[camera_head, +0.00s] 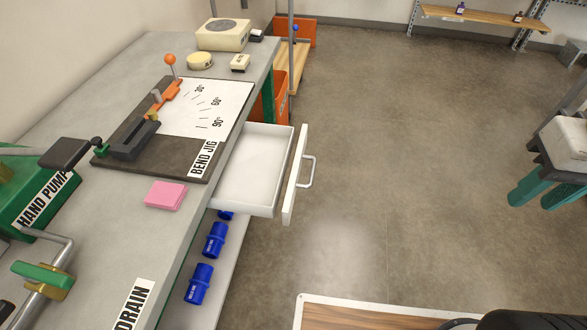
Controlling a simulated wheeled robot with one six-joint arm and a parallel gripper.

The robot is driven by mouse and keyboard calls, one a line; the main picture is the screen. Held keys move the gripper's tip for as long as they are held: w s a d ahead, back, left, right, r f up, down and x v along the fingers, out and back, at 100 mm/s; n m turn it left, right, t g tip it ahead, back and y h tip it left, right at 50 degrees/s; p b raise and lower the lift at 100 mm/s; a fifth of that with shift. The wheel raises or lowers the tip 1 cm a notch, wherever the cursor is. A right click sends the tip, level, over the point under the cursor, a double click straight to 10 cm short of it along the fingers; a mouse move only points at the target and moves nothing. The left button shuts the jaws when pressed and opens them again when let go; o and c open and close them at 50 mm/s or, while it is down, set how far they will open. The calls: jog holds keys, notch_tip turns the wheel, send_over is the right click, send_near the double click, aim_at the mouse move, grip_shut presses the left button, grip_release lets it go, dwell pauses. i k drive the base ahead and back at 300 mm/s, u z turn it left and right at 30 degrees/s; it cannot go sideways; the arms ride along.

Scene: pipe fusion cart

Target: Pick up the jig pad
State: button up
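A small pink rectangular pad (165,195), which I take as the jig pad, lies flat on the grey workbench (200,220). It sits just in front of the dark bend jig board (155,162), slightly apart from it, near the bench's right edge. Nothing lies on top of it. My gripper is not in view, so its state and its distance from the pad do not show.
An open, empty white drawer (245,175) juts out right of the bench. A green hand pump (45,200) is at left. A wood-topped surface (350,315) is at the bottom. Concrete floor (400,160) is clear at centre right.

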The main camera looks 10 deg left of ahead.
aim_at(240, 64)
jog(key=u, duration=0.2)
jog(key=k, duration=1)
jog(key=z, duration=1.05)
jog(key=i, duration=2.15)
jog(key=u, duration=0.6)
jog(key=i, duration=1.6)
jog(key=u, duration=0.65)
